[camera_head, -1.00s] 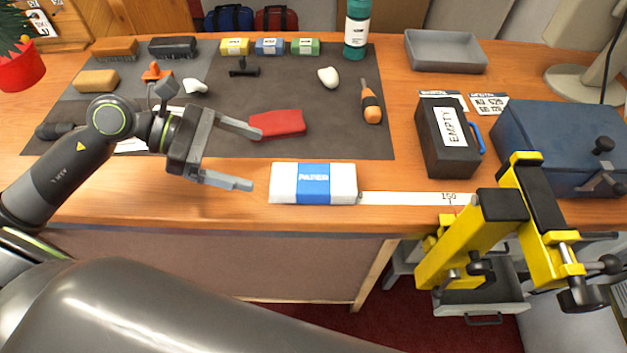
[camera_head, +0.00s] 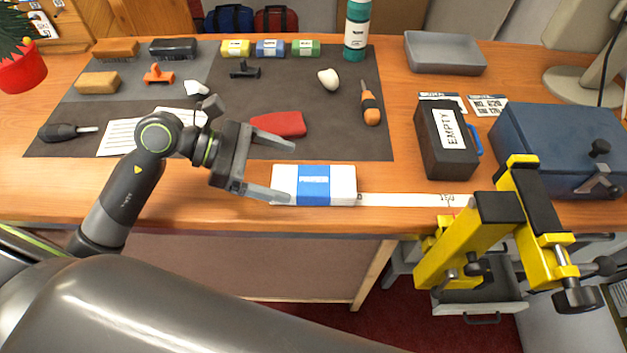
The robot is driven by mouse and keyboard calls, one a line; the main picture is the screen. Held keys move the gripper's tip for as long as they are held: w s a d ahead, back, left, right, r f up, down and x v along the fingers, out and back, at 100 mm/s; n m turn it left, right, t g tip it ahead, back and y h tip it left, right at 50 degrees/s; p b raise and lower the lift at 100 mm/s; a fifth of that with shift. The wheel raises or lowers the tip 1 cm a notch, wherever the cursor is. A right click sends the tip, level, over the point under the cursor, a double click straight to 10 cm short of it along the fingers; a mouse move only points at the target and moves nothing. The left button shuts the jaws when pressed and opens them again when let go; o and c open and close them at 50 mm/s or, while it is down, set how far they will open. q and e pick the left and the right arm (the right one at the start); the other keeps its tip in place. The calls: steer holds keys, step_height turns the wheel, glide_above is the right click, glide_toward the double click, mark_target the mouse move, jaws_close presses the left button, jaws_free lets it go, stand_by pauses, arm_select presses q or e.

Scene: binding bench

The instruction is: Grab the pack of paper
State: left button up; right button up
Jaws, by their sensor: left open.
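The pack of paper (camera_head: 342,184) is a white block with a blue band, lying at the front edge of the bench. My left gripper (camera_head: 287,171) is open, at the left end of the pack. Its near finger reaches the pack's lower left corner and its far finger is above and behind the left end, near the red object. I cannot tell whether the near finger touches the pack. My right gripper is not in view.
A red object (camera_head: 279,124) lies on the dark mat (camera_head: 330,142) just behind the pack. A white measuring strip (camera_head: 410,200) runs right from the pack toward the yellow clamp (camera_head: 470,238). A black box marked EMPTY (camera_head: 432,140) stands behind the strip.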

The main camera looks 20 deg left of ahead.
mark_target(312, 179)
arm_select(q)
steer(key=shift+p+x, duration=0.5)
steer(key=shift+x, duration=1.85)
steer(key=shift+s, duration=0.15)
steer(key=shift+c, duration=0.5)
steer(key=c, duration=1.1)
